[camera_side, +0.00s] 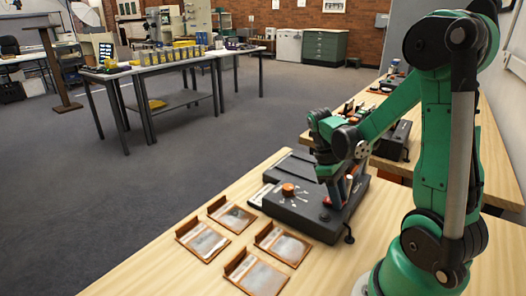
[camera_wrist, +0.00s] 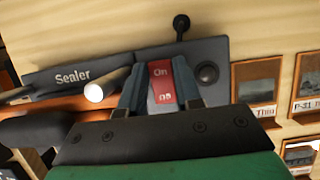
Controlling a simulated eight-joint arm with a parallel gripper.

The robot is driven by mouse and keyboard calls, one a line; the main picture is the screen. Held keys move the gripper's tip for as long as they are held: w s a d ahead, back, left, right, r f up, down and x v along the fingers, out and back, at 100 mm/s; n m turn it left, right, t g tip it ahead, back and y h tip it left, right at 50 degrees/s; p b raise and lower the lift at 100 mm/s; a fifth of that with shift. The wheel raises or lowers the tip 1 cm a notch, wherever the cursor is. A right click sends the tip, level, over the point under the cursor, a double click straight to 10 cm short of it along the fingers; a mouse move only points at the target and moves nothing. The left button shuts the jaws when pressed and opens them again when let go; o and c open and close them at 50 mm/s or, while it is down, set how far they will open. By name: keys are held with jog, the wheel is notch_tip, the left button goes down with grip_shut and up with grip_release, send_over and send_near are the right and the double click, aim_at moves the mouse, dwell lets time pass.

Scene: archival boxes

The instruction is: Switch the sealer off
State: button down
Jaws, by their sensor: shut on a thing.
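The sealer is a dark box (camera_side: 300,212) on the wooden table, with an orange knob (camera_side: 288,189) on top. In the wrist view its panel (camera_wrist: 120,66) reads "Sealer". A red switch (camera_wrist: 161,84) on it has "On" at its upper end and a second word at its lower end that I cannot read surely. My gripper (camera_wrist: 160,92) is at the switch, shut on it, with one finger on each side. In the side view my gripper (camera_side: 336,190) is down at the sealer's right end, and the switch is mostly hidden there.
Several wood-framed plates, one of them a front plate (camera_side: 258,275), lie in front of the sealer. A round dark knob (camera_wrist: 207,73) sits right of the switch, and a pale-ended rod (camera_wrist: 95,92) is at its left. Another bench (camera_side: 485,150) with devices stands behind.

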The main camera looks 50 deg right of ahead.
jog(key=shift+g, duration=0.3)
